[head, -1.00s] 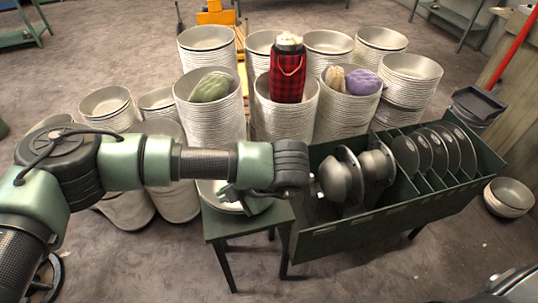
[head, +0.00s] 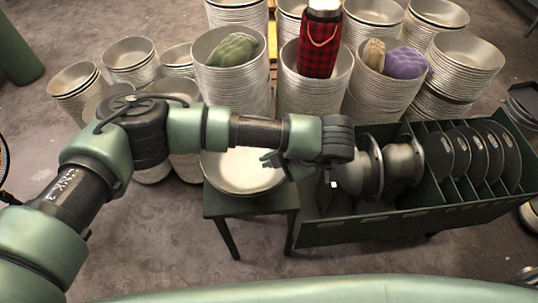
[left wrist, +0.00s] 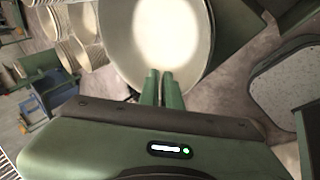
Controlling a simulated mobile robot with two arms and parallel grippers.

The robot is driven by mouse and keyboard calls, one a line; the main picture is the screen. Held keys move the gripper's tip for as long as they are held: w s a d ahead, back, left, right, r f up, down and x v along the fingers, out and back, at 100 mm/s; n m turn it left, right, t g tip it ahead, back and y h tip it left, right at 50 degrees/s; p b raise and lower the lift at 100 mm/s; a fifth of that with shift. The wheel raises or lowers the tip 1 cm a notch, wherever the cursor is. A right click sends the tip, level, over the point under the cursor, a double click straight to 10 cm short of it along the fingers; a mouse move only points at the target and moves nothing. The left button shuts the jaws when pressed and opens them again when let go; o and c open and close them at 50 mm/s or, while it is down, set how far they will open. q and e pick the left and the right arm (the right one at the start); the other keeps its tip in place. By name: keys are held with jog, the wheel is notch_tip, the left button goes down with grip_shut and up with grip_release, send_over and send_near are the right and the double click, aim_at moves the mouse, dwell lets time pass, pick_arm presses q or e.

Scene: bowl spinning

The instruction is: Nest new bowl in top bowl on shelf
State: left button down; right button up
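A wide pale metal bowl (head: 238,175) is at the small green stand (head: 228,209), left of the rack. My left gripper (head: 270,160) reaches in from the left and is at the bowl's right rim. In the left wrist view, its two fingers (left wrist: 162,82) are close together and overlap the edge of the bowl (left wrist: 120,35), seemingly shut on its rim. The exact contact is hard to see, and I cannot tell if the bowl is lifted clear of the stand. Tall stacks of nested metal bowls (head: 228,85) stand behind. My right gripper is not in view.
A green rack (head: 370,225) to the right holds round metal forms (head: 358,178) and dark discs (head: 470,155). Some stacks hold a green cloth (head: 232,49), a red plaid bottle (head: 318,45) and a purple cloth (head: 405,63). Open floor lies in front of the stand.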

aim_at(269, 185)
pick_arm(q)
jog(key=shift+s+a+f+b, duration=0.1)
jog(key=shift+f+b, duration=0.15)
jog(key=shift+f, duration=0.35)
jog(key=shift+s+a+f+b, duration=0.1)
jog(key=shift+f+b, duration=0.1)
jog(key=shift+f, duration=0.35)
notch_tip(269, 185, down, 2)
jog(key=shift+w+d+f+b, duration=0.1)
jog(key=shift+w+f+b, duration=0.05)
jog(key=shift+b, duration=1.05)
jog(key=shift+f+b, duration=1.1)
jog(key=shift+b, duration=0.15)
jog(key=shift+f+b, duration=0.85)
jog(key=shift+b, duration=0.15)
jog(key=c, duration=1.5)
grip_release()
jog(key=shift+c, duration=0.2)
jog(key=shift+s, duration=0.2)
